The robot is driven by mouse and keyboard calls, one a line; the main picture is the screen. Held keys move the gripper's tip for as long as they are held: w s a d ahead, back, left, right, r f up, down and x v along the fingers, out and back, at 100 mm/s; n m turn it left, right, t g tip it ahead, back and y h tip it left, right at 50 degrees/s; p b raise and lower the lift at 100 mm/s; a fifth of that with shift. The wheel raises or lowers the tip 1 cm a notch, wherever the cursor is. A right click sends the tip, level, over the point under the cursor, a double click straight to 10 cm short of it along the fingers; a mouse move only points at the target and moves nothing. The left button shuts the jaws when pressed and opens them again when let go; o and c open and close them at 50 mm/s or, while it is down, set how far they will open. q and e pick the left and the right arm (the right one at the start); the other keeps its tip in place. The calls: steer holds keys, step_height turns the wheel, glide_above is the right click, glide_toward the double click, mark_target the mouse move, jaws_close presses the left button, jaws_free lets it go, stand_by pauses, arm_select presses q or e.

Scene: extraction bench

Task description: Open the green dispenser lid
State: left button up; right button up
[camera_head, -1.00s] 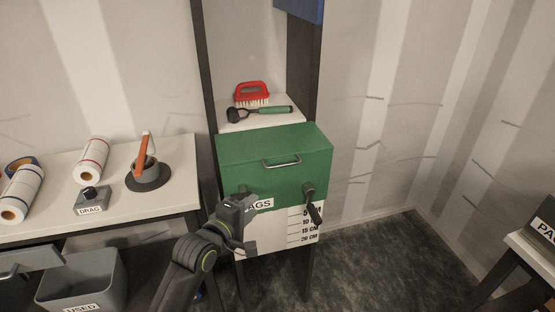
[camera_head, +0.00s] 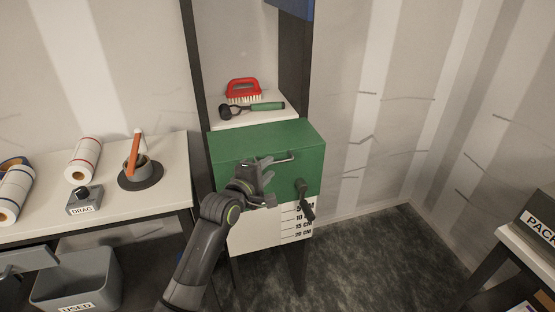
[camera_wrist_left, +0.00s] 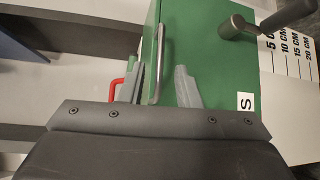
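The green dispenser (camera_head: 230,150) stands on a white stand, its lid down. A metal bar handle (camera_head: 285,160) runs along the lid's upper front; it also shows in the left wrist view (camera_wrist_left: 161,50). My left gripper (camera_head: 266,172) is at the front of the lid, by the handle. In the left wrist view its two fingers (camera_wrist_left: 160,88) are apart, one on each side of the bar, with gaps visible. I cannot tell whether either finger touches the lid. The gripper hides part of the front and most of the label. My right gripper is not in view.
A dark crank (camera_head: 304,197) sticks out at the dispenser's right front, above a centimetre scale. A red brush (camera_head: 243,89) and a green-handled tool (camera_head: 255,108) lie on a shelf behind. A table with rolls (camera_head: 83,160) stands left. Dark floor is free at right.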

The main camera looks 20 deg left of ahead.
arm_select(q)
steer(key=r+x, duration=0.1)
steer(key=x, duration=0.5)
steer(key=shift+f, duration=0.5)
steer(key=shift+w, duration=0.15)
steer(key=c, duration=0.6)
steer(key=shift+f, duration=0.15)
jaws_close()
